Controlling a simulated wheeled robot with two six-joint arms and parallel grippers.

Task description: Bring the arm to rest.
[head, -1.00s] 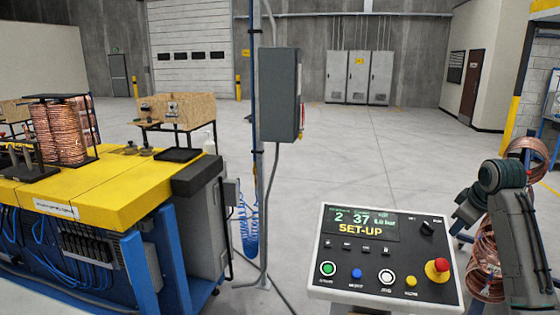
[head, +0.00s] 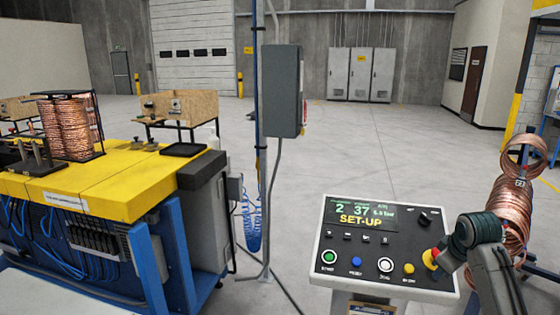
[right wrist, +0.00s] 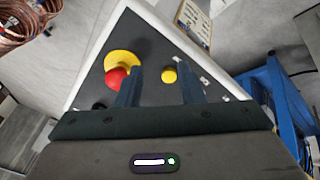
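My right gripper (right wrist: 160,82) shows in the right wrist view with its two dark fingers apart and nothing between them. The fingers overlap the control panel (right wrist: 145,45), near the red emergency-stop button (right wrist: 117,77) on its yellow base and a small yellow button (right wrist: 169,75). I cannot tell whether a finger touches the panel. In the head view my right arm comes in at the lower right, and its wrist reaches the right edge of the control panel (head: 395,222), partly covering the red button (head: 431,258). The panel display reads SET-UP. My left gripper is not in view.
Copper tube coils (head: 518,200) hang on a stand behind my right arm. A yellow-topped bench (head: 110,195) with a copper coil (head: 68,128) stands at left. A grey box (head: 281,90) on a post is between bench and panel. The floor behind is open.

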